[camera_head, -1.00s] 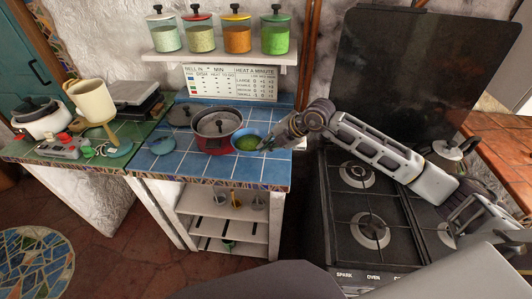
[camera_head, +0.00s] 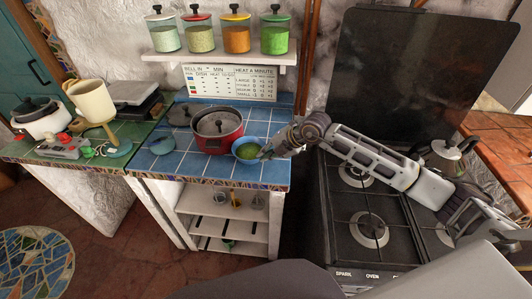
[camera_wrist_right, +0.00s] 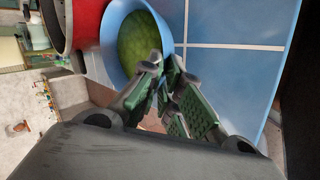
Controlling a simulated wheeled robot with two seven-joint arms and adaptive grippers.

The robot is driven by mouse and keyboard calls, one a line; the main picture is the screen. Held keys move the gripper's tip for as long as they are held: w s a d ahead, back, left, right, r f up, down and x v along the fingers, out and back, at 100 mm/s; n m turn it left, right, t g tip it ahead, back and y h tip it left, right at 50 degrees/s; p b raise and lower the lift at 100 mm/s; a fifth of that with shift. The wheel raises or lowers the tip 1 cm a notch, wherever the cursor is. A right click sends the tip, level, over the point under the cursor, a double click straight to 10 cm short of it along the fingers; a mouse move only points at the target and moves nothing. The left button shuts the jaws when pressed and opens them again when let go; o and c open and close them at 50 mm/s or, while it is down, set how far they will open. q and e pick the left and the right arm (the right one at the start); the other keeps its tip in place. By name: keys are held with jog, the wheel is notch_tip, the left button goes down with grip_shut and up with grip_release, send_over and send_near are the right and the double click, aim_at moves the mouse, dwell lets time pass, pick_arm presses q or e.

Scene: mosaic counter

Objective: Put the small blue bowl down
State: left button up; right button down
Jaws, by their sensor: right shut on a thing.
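The small blue bowl (camera_head: 240,144), with green contents (camera_head: 249,151), is at the right part of the blue tiled counter (camera_head: 190,164), to the right of the red pot. My right gripper (camera_head: 265,154) is shut on its near right rim. In the right wrist view the fingers (camera_wrist_right: 162,85) pinch the rim of the bowl (camera_wrist_right: 112,28). The bowl looks close to level; whether its base touches the tiles I cannot tell. My left gripper is in neither view.
A small blue dish (camera_head: 162,146) lies further left. The stove (camera_head: 350,215) is to the right. A shelf with several jars (camera_head: 220,60) hangs above. Bare tiles lie in front of the pot.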

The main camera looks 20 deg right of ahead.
jog(key=c, duration=2.1)
grip_release()
jog(key=shift+f, duration=0.1)
jog(key=o, duration=0.5)
jog(key=shift+r, duration=0.25)
jog(key=shift+b+v, duration=0.6)
jog(key=shift+v, duration=5.4)
jog(key=shift+s+f, duration=0.1)
